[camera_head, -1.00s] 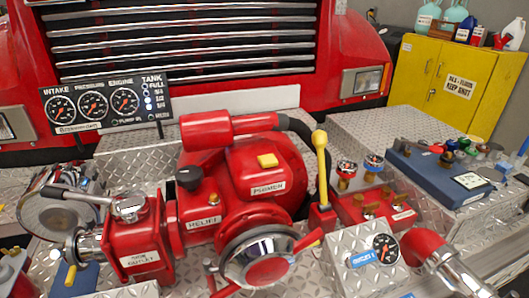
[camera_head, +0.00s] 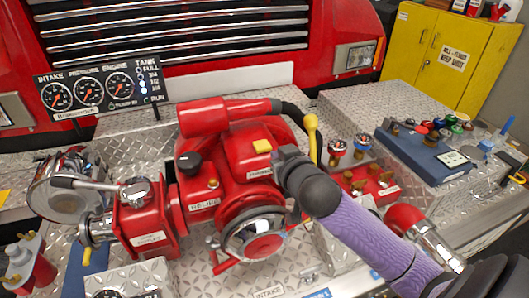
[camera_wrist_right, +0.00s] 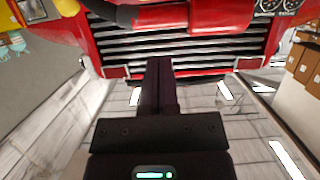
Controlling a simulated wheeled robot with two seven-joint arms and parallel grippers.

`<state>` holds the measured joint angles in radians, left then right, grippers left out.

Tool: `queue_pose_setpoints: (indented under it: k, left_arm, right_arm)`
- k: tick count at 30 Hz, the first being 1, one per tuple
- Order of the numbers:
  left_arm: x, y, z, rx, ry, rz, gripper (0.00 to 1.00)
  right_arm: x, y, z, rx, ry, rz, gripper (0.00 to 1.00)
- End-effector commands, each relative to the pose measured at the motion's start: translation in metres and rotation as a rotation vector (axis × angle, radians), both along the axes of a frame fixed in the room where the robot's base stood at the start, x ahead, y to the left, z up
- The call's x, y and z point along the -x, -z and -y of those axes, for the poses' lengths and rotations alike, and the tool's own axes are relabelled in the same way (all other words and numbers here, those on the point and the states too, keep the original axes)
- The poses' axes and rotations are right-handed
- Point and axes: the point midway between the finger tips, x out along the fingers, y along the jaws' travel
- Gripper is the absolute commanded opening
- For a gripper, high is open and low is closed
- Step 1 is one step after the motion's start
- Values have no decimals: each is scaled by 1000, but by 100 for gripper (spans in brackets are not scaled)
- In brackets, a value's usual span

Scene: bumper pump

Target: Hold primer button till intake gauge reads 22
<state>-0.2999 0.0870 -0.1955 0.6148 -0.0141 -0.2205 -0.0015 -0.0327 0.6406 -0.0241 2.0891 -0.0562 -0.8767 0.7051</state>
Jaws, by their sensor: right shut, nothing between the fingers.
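The yellow primer button (camera_head: 262,146) sits on top of the red pump housing (camera_head: 240,165), above a label partly hidden by my arm. The intake gauge (camera_head: 57,97) is the leftmost dial on the black panel; its needle is too small to read surely. My right arm reaches in from the lower right, and its dark end, with the right gripper (camera_head: 284,158), is just right of the button. I cannot tell whether it touches the button. In the right wrist view the dark fingers (camera_wrist_right: 160,75) are shut and empty. My left gripper is not in view.
A yellow-knobbed lever (camera_head: 311,124) stands close behind my right arm. A black relief knob (camera_head: 188,162) and a chrome-rimmed cap (camera_head: 252,236) are on the pump. A blue box (camera_head: 425,155) and a yellow cabinet (camera_head: 440,55) are at the right.

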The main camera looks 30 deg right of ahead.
Motion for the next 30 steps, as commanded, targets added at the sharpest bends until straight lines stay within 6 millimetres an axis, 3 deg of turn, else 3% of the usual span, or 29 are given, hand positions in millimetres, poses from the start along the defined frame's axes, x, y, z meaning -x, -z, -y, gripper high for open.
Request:
queue_pose_setpoints:
  k: [4, 16, 30]
  left_arm:
    - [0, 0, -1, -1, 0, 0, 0]
    - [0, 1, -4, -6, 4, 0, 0]
    - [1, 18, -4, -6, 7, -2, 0]
  right_arm:
    - [-11, -22, 10, -8, 4, 78, 0]
    - [-19, -20, 12, -10, 4, 82, 0]
    - [-108, 8, 33, -10, 5, 78, 0]
